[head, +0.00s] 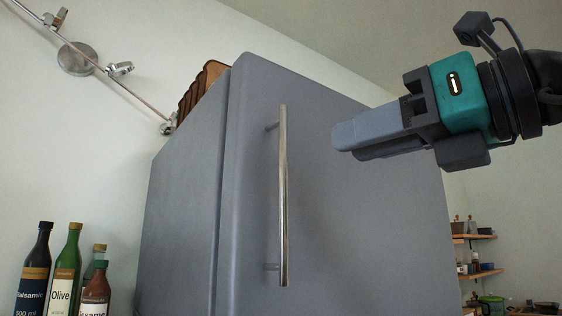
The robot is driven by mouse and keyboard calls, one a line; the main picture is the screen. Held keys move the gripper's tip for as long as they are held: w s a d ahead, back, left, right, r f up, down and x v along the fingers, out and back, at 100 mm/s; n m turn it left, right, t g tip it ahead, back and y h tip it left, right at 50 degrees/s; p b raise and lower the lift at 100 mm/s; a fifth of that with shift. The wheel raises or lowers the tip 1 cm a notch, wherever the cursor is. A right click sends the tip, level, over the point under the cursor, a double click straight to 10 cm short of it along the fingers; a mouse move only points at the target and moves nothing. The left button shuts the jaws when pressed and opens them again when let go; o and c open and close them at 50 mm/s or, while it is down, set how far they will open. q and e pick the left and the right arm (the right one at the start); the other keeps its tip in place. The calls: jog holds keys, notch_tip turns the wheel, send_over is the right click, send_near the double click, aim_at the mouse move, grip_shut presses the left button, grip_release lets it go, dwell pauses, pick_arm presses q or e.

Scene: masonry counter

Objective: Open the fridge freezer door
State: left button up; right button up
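The grey fridge freezer door (350,215) faces me at an angle and fills the middle of the head view. It looks shut against the cabinet (185,190), with a thin dark seam between them. A long vertical metal bar handle (283,195) stands off the door near its left edge. My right gripper (340,139) comes in from the upper right, to the right of the handle's upper part and apart from it. Its fingers point left and lie close together with nothing visible between them, so it looks shut. My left gripper is out of view.
Dark and green bottles (64,275) stand at the lower left. A brown ridged object (200,88) sits on top of the fridge. A metal rail with spotlights (78,58) crosses the wall at upper left. Wooden shelves (480,272) show at the far right. The space before the handle looks clear.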

aim_at(287, 163)
jog(key=p+x, duration=0.2)
jog(key=x, duration=0.9)
jog(key=shift+w+a, duration=0.2)
jog(key=shift+a, duration=0.05)
grip_shut()
